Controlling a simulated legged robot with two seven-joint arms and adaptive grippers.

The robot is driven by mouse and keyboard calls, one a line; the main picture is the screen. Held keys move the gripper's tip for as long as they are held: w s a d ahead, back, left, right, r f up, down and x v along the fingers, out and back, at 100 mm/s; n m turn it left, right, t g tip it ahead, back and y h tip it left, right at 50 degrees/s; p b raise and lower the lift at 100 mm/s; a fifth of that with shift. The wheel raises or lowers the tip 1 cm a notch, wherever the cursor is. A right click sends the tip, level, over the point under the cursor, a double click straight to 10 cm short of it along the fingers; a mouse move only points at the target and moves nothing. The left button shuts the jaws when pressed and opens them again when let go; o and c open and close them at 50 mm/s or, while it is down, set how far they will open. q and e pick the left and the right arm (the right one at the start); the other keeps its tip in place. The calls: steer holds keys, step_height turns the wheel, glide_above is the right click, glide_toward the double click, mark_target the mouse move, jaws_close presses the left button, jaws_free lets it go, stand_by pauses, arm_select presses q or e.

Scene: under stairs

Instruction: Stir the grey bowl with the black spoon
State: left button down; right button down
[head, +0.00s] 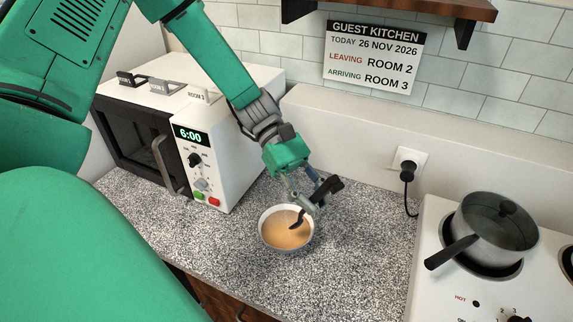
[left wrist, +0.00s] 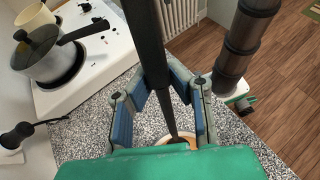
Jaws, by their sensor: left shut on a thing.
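The grey bowl (head: 284,240) stands on the speckled counter, with a tan liquid in it. It shows partly at the bottom of the left wrist view (left wrist: 176,141), mostly hidden by my gripper. My left gripper (head: 312,203) is above the bowl's right rim, shut on the black spoon (head: 327,189). The spoon is tilted, its handle up to the right and its lower end over or in the liquid; I cannot tell how deep. In the left wrist view the spoon (left wrist: 147,45) runs between the fingers (left wrist: 168,110). My right gripper is not in view.
A white microwave (head: 213,146) stands behind left of the bowl, with small labelled items on top. A stove (head: 435,279) with a lidded grey pot (head: 492,232) is at the right. A plug (head: 407,170) hangs its cord near the counter. The counter (head: 350,265) right of the bowl is clear.

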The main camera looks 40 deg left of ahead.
arm_select(q)
steer(key=shift+r, duration=2.05)
steer(key=shift+s+f, duration=0.1)
